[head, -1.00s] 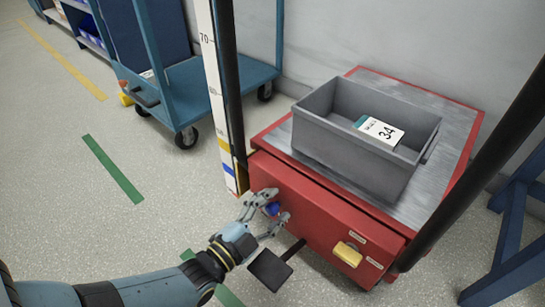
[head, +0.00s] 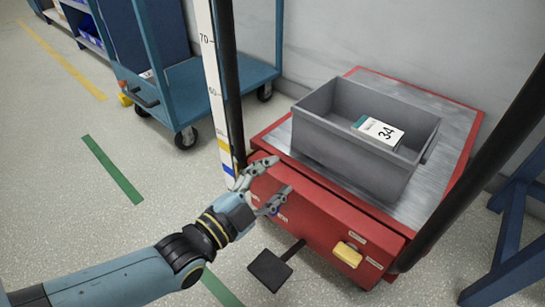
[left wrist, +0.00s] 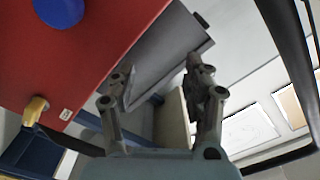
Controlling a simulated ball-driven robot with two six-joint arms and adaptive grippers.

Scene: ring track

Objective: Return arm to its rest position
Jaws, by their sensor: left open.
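My left gripper (head: 278,176) is open and empty, in front of the upper left part of the red cart (head: 330,205). In the left wrist view its two fingers (left wrist: 150,85) stand apart with nothing between them. A round blue knob (left wrist: 60,8) on the red cart front shows at the top left of the wrist view, clear of the fingers. In the head view the knob is mostly hidden behind the gripper. My right gripper is not in view.
A grey bin (head: 345,150) with a label marked 34 (head: 380,132) stands on the cart top. A yellow handle (head: 347,254) is on the cart front. Dark upright posts flank the cart. A blue trolley (head: 205,85) stands behind left. The floor at left is open.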

